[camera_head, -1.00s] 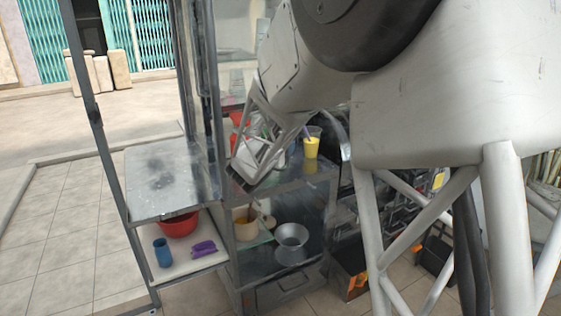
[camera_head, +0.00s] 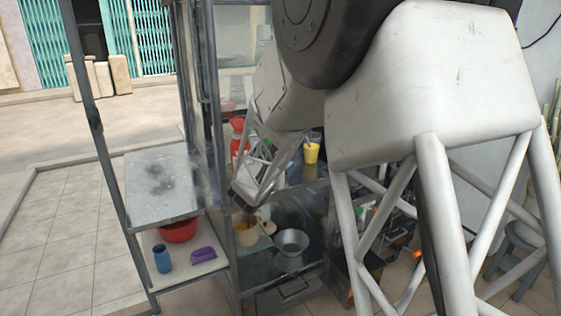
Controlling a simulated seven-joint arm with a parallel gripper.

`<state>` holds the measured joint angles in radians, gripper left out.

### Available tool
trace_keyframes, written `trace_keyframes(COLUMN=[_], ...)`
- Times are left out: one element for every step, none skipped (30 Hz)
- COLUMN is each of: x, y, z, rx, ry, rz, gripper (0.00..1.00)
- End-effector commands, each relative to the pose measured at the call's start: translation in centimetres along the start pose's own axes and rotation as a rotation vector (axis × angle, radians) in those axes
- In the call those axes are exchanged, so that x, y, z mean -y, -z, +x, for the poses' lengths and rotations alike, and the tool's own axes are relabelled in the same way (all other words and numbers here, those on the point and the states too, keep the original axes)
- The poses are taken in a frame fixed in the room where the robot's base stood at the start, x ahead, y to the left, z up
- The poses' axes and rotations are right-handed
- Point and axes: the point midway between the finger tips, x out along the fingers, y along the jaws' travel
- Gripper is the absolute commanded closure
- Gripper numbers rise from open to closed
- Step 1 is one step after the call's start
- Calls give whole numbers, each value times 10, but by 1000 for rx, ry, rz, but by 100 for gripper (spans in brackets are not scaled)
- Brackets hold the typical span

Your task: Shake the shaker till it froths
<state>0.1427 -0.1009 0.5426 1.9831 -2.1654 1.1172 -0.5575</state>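I cannot make out a shaker for certain. A blue cup-like vessel (camera_head: 162,258) stands upright on the lower left shelf, apart from my arm. A yellow cup (camera_head: 311,152) with a straw-like stick stands on the upper shelf, just right of the end of my arm. The pale, open-framed end of my arm, with my gripper (camera_head: 246,190), reaches down over the front of that shelf. Its fingers are too small and overlapped to tell whether they are open or shut, or whether anything is held.
A red bowl (camera_head: 180,230) and a purple object (camera_head: 203,256) are on the lower left shelf. A metal bowl (camera_head: 291,243) and a cream pot (camera_head: 246,231) sit on the shelf below my gripper. Metal posts (camera_head: 97,130) border the stall. The grey side top (camera_head: 160,188) is bare.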

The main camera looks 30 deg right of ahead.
Motion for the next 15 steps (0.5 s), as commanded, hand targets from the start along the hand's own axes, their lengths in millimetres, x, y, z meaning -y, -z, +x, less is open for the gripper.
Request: trace_keyframes(x=[0, 0, -1, 0, 0, 0, 0, 0, 0, 0, 0, 0, 0, 0, 0], y=[-18, -30, -44, -49, -50, -47, -46, -43, -32, -20, -8, 2, 6, 5, 3], z=[0, 0, 0, 0, 0, 0, 0, 0, 0, 0, 0, 0, 0, 0, 0], rx=[6, 6, 5, 5, 2, 0, 0, -1, -3, -5, -6, -3, -2, 0, 1], ry=[1, 1, 0, 0, 0, 0, 0, 0, 0, 0, 1, 1, 0, 0, 0], rz=[6, 8, 6, 6, 3, 0, 0, -1, -4, -7, -6, -5, -3, -1, 1], gripper=[64, 64, 64, 64, 64, 64, 64, 64, 64, 64, 64, 64, 64, 64, 64])
